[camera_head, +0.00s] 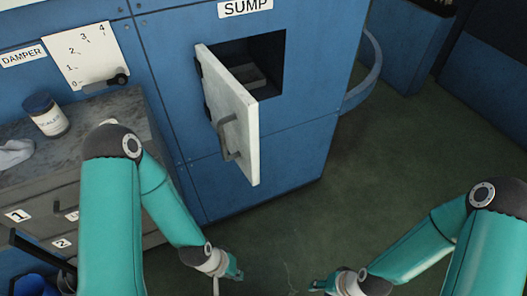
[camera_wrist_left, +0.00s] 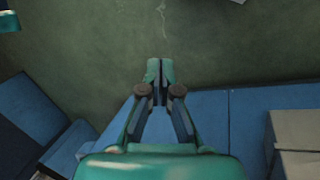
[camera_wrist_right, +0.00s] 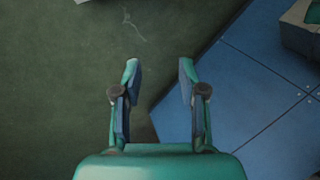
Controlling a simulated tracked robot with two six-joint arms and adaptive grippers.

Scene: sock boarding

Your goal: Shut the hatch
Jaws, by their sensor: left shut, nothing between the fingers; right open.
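The hatch (camera_head: 233,122) is a pale door hinged at the left side of a square opening under the SUMP label. It stands swung wide open, with a dark handle (camera_head: 228,136) on its outer face. The opening (camera_head: 262,62) shows a dark inside with a grey block. My left gripper (camera_head: 236,272) is below the hatch, apart from it. In the left wrist view its fingers (camera_wrist_left: 160,72) are together and empty. My right gripper (camera_head: 318,286) is low over the floor, right of my left gripper. In the right wrist view its fingers (camera_wrist_right: 158,68) are apart and empty.
A blue cabinet (camera_head: 305,150) bears the opening. At the left, a grey drawer unit (camera_head: 100,110) holds a labelled jar (camera_head: 45,115) and a pale cloth (camera_head: 14,152). A damper plate (camera_head: 85,55) with a lever is above it. The green floor (camera_head: 420,150) is clear at the right.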

